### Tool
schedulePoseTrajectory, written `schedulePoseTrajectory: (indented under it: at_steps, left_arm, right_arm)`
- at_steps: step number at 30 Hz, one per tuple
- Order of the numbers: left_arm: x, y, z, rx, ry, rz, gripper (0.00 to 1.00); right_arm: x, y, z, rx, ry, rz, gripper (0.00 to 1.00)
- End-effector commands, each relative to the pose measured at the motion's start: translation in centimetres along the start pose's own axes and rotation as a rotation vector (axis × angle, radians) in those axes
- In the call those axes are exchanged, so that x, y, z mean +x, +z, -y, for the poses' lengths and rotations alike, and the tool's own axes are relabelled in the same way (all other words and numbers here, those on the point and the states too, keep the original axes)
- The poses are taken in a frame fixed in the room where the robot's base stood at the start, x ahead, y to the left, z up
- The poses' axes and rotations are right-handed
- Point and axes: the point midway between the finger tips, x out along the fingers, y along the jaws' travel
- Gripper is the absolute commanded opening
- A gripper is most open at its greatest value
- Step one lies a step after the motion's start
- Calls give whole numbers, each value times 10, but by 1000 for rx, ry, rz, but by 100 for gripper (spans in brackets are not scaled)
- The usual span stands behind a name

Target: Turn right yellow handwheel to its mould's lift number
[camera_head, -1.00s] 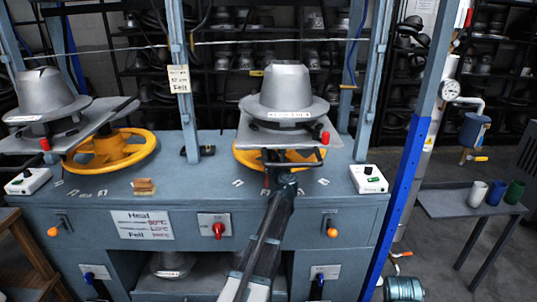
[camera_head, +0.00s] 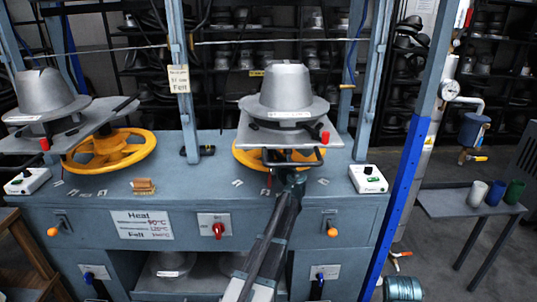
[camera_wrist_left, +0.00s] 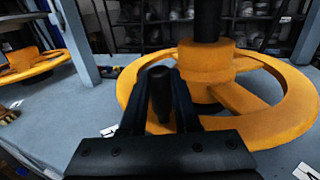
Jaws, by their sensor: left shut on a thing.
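The right yellow handwheel (camera_head: 244,156) lies flat under the right press plate (camera_head: 257,134), which hides most of it in the head view. In the left wrist view its rim (camera_wrist_left: 278,128), hub and spokes show close by. My left gripper (camera_head: 291,165) reaches it from the front. In the left wrist view my left gripper (camera_wrist_left: 158,100) is shut on the wheel's upright black handle (camera_wrist_left: 160,88). The right grey hat mould (camera_head: 287,87) sits on the plate, with a white label (camera_head: 288,115) too small to read. My right gripper is out of view.
The left yellow handwheel (camera_head: 110,152) sits under the left mould (camera_head: 46,92). A white box (camera_head: 368,179) stands right of the wheel. Small white markers (camera_head: 323,182) lie around the bench top. A steel post (camera_head: 183,85) with a paper tag (camera_head: 179,79) stands between the presses.

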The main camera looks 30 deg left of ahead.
Motion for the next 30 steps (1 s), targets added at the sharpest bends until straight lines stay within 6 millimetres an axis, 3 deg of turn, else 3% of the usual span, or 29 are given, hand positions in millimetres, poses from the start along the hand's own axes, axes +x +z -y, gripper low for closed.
schedulePoseTrajectory:
  at_steps: [10, 18, 30]
  left_arm:
    - [-17, -1, 48, -2, 193, -2, 0]
    - [-26, 0, 75, -2, 185, -2, 0]
    - [-27, 0, 93, -2, 184, 1, 0]
  right_arm:
    - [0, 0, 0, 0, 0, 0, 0]
    - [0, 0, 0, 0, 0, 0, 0]
    - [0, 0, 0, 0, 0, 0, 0]
